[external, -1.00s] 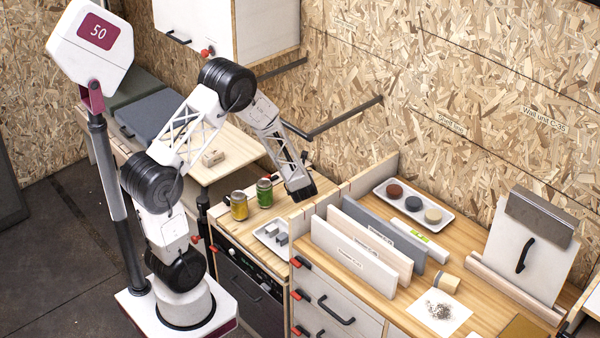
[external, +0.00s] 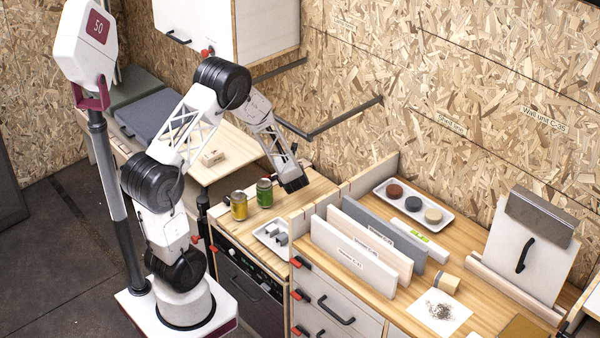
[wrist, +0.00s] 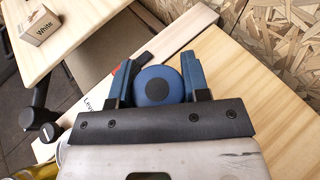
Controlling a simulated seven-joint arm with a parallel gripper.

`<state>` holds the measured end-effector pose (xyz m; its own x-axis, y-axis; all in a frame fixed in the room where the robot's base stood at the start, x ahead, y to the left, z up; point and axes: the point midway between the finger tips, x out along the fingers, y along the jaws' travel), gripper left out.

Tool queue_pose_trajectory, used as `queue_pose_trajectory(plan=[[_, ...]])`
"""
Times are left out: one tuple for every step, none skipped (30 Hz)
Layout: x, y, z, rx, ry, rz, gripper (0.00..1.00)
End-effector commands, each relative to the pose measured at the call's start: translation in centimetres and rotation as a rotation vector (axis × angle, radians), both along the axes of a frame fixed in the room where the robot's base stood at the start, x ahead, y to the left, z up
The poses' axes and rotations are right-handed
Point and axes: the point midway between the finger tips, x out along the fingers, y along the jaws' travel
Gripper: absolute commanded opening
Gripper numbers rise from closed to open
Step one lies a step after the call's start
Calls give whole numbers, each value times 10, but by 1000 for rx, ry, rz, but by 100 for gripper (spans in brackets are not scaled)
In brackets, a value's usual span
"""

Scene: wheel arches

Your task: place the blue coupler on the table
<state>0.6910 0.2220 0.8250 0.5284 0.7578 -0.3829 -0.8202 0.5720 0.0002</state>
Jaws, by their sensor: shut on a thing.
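The blue coupler (wrist: 157,86) is a round blue piece with a dark centre, seen in the wrist view between the two blue fingers of my gripper (wrist: 160,75). The fingers are shut on it from both sides. In the external view my gripper (external: 294,184) is over the back of the wooden counter (external: 291,204), right of the cans. The coupler is hidden there. The gap between coupler and counter is hard to judge. The wooden table (external: 235,142) stands left of the counter and also shows at the wrist view's upper left (wrist: 85,12).
A yellow can (external: 239,206) and a green can (external: 264,193) stand on the counter, with a tray of grey pieces (external: 262,237) in front. A small box (external: 212,157), marked White in the wrist view, is on the table. Upright panels (external: 352,255) stand to the right.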

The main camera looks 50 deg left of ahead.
Motion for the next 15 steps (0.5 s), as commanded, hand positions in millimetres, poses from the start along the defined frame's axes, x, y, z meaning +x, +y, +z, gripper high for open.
queue_pose_trajectory(plan=[[0, 10, 0, 1, -1, 10, 20], [0, 15, 0, 0, -1, 14, 20], [0, 21, 0, 1, -1, 21, 20], [0, 26, 0, 1, -1, 25, 20], [0, 31, 0, 1, 0, 29, 20], [-1, 38, 0, 0, 0, 35, 20], [-1, 42, 0, 0, 0, 39, 20], [-1, 47, 0, 0, 0, 42, 20], [-1, 53, 0, 0, 0, 47, 20], [-1, 58, 0, 0, -1, 50, 20], [-1, 63, 0, 0, -1, 53, 20], [-1, 69, 0, -1, -1, 58, 20], [-2, 74, 0, 0, -1, 61, 20], [-2, 79, 0, -1, -1, 65, 20], [-2, 86, 0, 0, 0, 69, 20]])
